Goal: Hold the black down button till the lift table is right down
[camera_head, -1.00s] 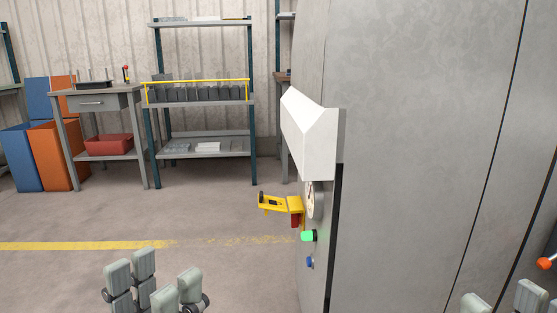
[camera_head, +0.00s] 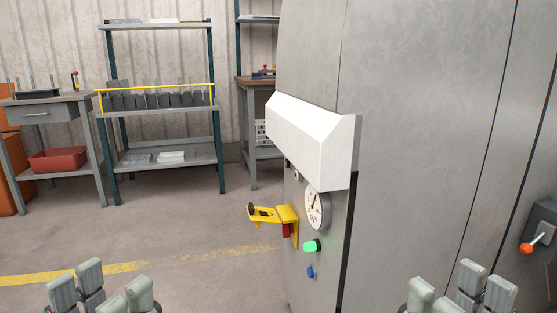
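My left gripper (camera_head: 100,287) is at the bottom left of the head view, its pale finger pads apart with nothing seen between them. My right gripper (camera_head: 458,290) is at the bottom right, also open and empty. Both are in front of the grey machine cabinet (camera_head: 420,130), touching nothing that I can see. Small dark fittings (camera_head: 297,176) sit under the white hood (camera_head: 308,130) on the cabinet's side face; I cannot tell whether one is the black down button. No lift table can be made out.
On the cabinet's side are a round gauge (camera_head: 316,209), a lit green button (camera_head: 312,246), a blue knob (camera_head: 310,272) and a jutting yellow bracket (camera_head: 268,214). An orange-knobbed lever (camera_head: 527,248) is at right. Shelving (camera_head: 160,108) and a workbench (camera_head: 45,112) stand behind open floor.

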